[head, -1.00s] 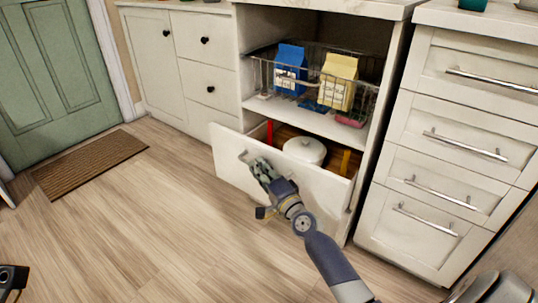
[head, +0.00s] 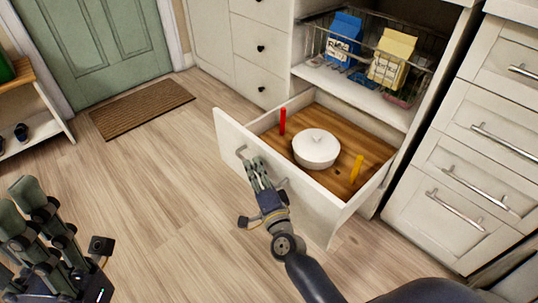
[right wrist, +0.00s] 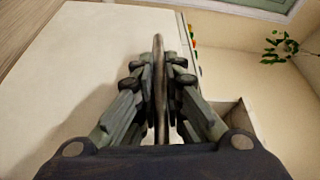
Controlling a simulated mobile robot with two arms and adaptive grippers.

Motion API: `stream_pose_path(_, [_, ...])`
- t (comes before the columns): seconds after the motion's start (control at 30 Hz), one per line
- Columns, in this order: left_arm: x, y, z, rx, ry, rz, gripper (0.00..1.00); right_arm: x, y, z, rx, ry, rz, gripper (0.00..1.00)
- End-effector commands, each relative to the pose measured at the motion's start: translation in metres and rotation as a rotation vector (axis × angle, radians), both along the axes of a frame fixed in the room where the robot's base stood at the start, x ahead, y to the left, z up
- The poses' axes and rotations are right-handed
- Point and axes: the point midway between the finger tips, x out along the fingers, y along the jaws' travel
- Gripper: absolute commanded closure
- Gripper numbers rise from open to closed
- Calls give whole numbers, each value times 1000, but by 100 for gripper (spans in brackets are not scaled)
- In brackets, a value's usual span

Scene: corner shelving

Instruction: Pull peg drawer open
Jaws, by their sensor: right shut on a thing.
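The peg drawer (head: 318,205) stands well out of the lower cabinet, its wooden bottom exposed. My right gripper (head: 255,165) is shut on the bar handle (head: 240,153) on the drawer's white front. In the right wrist view the fingers (right wrist: 160,80) close around the handle bar (right wrist: 158,60). My left gripper (head: 45,225) is at the lower left, away from the drawer; its fingers look spread apart.
A wire basket (head: 320,45) with a blue carton (head: 343,36) and a yellow carton (head: 391,58) sits on the shelf above. White drawers (head: 450,165) stand at the right. Floor is clear left of the drawer, with a brown mat (head: 143,106) by the green door.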

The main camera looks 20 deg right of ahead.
Motion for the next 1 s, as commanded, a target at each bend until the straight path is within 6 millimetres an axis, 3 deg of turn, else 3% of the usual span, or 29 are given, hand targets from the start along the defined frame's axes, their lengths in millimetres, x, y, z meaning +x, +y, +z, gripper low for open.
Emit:
stream_pose_path(0.2, [0, 0, 9, 0, 0, 0, 60, -15, 34, -1, 1, 4, 0, 100])
stream_pose_path(0.43, [0, 0, 14, 0, 0, 0, 60, -25, 59, -1, 0, 4, 0, 100])
stream_pose_path(1.0, [0, 0, 15, 0, 1, -1, 60, -30, 71, -2, -1, 3, -1, 100])
